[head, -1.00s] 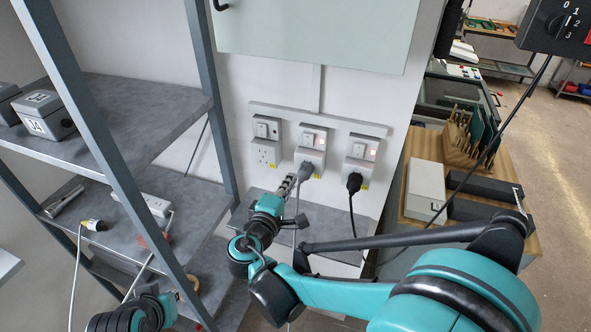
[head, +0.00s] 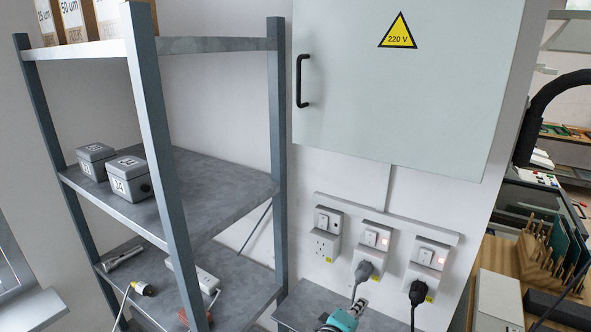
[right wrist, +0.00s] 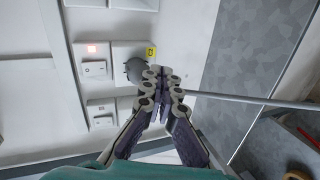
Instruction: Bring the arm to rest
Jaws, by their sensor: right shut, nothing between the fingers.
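My right gripper (head: 360,306) is at the bottom edge of the head view, just below the middle socket. In the right wrist view its fingers (right wrist: 161,82) are shut together with nothing between them. A grey plug (head: 364,271) sits in the middle socket (head: 376,236). It also shows in the right wrist view (right wrist: 134,70), just beyond the fingertips; I cannot tell how wide the gap is. Its grey cable (right wrist: 255,101) runs off to the right there, passing behind the fingers. Most of my right arm is out of view. My left gripper is not in view.
A black plug (head: 417,292) sits in the right socket; the left socket (head: 326,246) is empty. A grey cabinet (head: 400,90) hangs above. A metal shelf unit (head: 165,160) with labelled boxes (head: 128,178) stands on the left. A low grey shelf (head: 292,305) lies below the sockets.

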